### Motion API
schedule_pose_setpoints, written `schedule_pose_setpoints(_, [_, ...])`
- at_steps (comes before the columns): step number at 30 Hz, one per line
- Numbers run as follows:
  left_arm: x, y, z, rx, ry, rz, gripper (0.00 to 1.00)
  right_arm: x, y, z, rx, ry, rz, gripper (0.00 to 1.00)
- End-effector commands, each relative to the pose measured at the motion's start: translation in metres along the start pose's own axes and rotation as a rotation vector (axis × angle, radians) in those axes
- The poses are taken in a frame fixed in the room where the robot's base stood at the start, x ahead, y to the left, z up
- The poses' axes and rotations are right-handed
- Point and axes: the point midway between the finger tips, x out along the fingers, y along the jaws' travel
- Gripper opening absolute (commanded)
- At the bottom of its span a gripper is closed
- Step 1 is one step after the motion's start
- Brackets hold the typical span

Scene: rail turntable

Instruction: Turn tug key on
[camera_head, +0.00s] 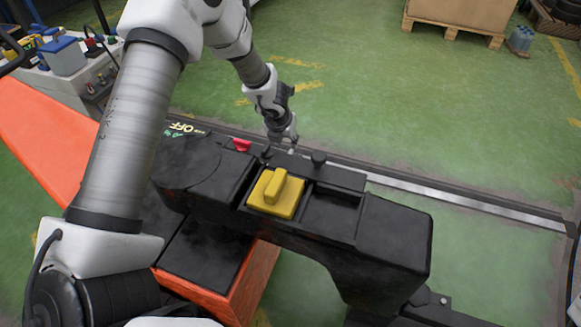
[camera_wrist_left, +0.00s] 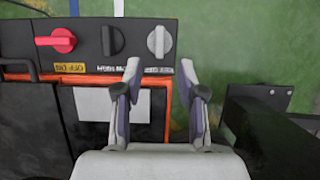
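A black control panel (camera_wrist_left: 85,35) carries three knobs in the left wrist view: a red one (camera_wrist_left: 62,40) at the left, a black one (camera_wrist_left: 113,40) in the middle and a grey one (camera_wrist_left: 159,41) at the right. I cannot tell for sure which is the tug key. The red knob also shows in the head view (camera_head: 242,145). My left gripper (camera_wrist_left: 160,68) is open and empty. In the wrist view its fingertips lie either side of the grey knob's line, just short of it; contact is not visible. My right gripper is not in view.
A yellow block-shaped part (camera_head: 277,194) sits in the black tug console (camera_head: 390,235). Orange bodywork (camera_head: 45,140) lies at the left. A metal rail (camera_head: 440,195) runs behind. A cluttered bench stands at the upper left and a wooden pallet (camera_head: 455,30) at the back.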

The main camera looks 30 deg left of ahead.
Motion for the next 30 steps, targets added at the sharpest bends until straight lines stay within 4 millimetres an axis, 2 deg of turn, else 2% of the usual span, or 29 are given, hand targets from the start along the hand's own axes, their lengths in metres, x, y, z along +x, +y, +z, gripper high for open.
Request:
schedule_pose_setpoints(1, [0.011,0.000,-0.004,0.000,-0.001,0.000,0.40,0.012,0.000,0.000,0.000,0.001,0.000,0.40])
schedule_pose_setpoints(5, [0.022,0.000,-0.004,-0.001,0.001,0.001,0.40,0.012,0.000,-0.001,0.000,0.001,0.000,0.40])
schedule_pose_setpoints(12, [0.066,0.000,-0.003,0.001,0.001,0.001,0.40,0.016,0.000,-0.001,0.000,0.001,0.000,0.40])
schedule_pose_setpoints(15, [0.079,0.000,-0.003,0.001,0.001,0.001,0.40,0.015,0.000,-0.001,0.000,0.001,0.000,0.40])
schedule_pose_setpoints(24, [0.084,0.000,-0.002,0.000,-0.001,0.000,0.40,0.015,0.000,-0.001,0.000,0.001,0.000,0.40])
schedule_pose_setpoints(26, [0.084,0.000,-0.002,0.001,-0.001,0.000,0.18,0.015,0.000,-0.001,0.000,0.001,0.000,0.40])
schedule_pose_setpoints(27, [0.084,0.000,-0.002,0.001,-0.001,0.000,0.04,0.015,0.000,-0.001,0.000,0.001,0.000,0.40])
schedule_pose_setpoints(28, [0.084,0.000,-0.002,0.001,-0.001,0.000,0.00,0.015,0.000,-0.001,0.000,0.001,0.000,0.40])
schedule_pose_setpoints(30, [0.084,0.000,-0.002,0.001,-0.001,0.000,0.00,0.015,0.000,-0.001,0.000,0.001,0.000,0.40])
